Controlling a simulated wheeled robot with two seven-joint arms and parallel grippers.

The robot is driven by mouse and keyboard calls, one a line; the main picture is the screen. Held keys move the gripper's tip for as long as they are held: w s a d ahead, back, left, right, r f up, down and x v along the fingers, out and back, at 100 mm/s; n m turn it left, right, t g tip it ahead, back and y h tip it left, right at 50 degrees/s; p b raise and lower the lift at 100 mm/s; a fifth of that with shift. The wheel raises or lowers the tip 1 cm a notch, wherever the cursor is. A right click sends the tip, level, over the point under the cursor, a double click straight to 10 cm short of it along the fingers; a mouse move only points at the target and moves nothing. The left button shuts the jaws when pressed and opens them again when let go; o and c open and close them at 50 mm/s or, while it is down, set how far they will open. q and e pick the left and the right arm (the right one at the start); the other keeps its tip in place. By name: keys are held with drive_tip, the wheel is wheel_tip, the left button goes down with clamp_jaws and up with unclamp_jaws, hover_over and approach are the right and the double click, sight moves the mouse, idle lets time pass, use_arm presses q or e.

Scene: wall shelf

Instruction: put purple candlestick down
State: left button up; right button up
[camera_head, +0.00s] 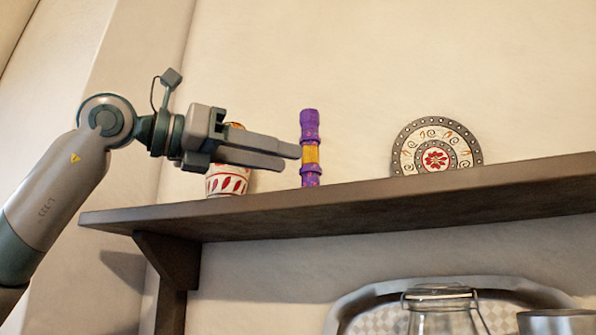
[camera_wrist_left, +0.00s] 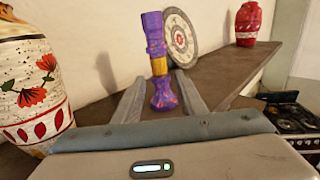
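The purple candlestick (camera_head: 311,126), with a yellow middle band, stands upright on the wooden shelf (camera_head: 400,202). My left gripper (camera_head: 292,152) points at it from the left, level with its middle, its fingertips just short of it in the head view. In the left wrist view the candlestick (camera_wrist_left: 155,35) shows upright between and just beyond the two spread fingers. The left gripper is open, with no finger seen pressing on the candlestick. Its base rests on the shelf. My right gripper is not in view.
A white vase with red patterns (camera_head: 227,184) stands behind my left gripper, partly hidden. A round decorated plate (camera_head: 408,150) leans on the wall to the right. A red vase (camera_wrist_left: 248,22) stands farther along. Below are a glass jar (camera_head: 440,312) and a stove (camera_wrist_left: 292,118).

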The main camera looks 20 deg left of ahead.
use_arm(q)
drive_tip(key=b+v, duration=0.1)
drive_tip(key=v, duration=0.4)
drive_tip(key=shift+s+a, duration=0.2)
drive_tip(key=shift+s, duration=0.05)
